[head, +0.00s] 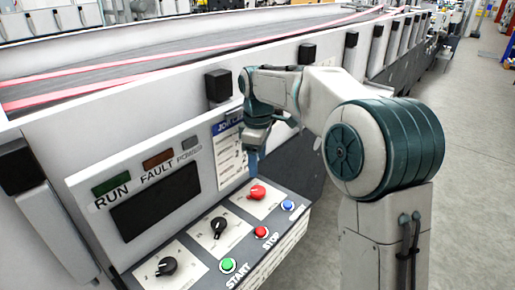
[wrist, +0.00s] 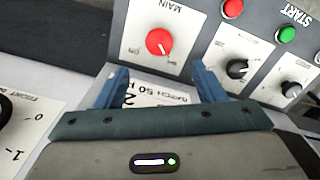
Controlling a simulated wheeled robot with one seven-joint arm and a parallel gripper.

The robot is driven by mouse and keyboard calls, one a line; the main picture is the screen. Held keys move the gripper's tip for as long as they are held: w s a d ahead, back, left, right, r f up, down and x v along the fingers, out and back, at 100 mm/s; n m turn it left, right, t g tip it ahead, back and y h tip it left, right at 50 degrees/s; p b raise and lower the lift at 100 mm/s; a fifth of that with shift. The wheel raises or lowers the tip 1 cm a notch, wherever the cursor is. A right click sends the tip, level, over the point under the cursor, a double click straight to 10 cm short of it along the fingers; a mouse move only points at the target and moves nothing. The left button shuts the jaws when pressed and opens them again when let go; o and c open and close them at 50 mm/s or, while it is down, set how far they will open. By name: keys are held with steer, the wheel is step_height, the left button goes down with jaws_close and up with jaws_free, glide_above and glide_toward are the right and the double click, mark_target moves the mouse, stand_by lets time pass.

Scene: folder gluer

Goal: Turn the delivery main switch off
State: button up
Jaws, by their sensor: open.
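The main switch is a red rotary knob (head: 257,191) on a white plate at the far end of the sloping control panel (head: 292,222). In the wrist view the red knob (wrist: 158,41) sits beside upside-down "MAIN" and "ON" lettering, with a pale pointer mark on it. My gripper (head: 252,168) hangs just above and behind the knob in the head view. In the wrist view the blue fingers of my gripper (wrist: 161,80) are apart, with nothing between them gripped. The knob lies ahead of the gap between the fingers, and contact is not visible.
Two black knobs (head: 219,226) (head: 167,266), a green button (head: 227,266), a red stop button (head: 261,232) and a blue button (head: 287,205) share the panel. A dark display (head: 157,204) stands behind. Open floor (head: 470,160) lies right.

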step_height(320, 180, up, 4)
stand_by(0.5)
steer(key=s+d+f+m+t, duration=0.1)
steer(key=s+d+f+m, duration=0.1)
steer(key=s+d+m, duration=0.3)
steer(key=s+d+f+m+t, duration=0.1)
steer(key=s+d+f+m, duration=0.2)
steer(key=s, duration=0.9)
steer(key=s+d+f+m+t, duration=0.1)
steer(key=s+d+f+m, duration=0.2)
steer(key=s+d+m, duration=0.4)
steer(key=shift+s+d, duration=0.9)
steer(key=shift+s, duration=0.3)
steer(key=c, duration=0.5)
steer(key=shift+a, duration=0.15)
steer(key=shift+c, duration=0.4)
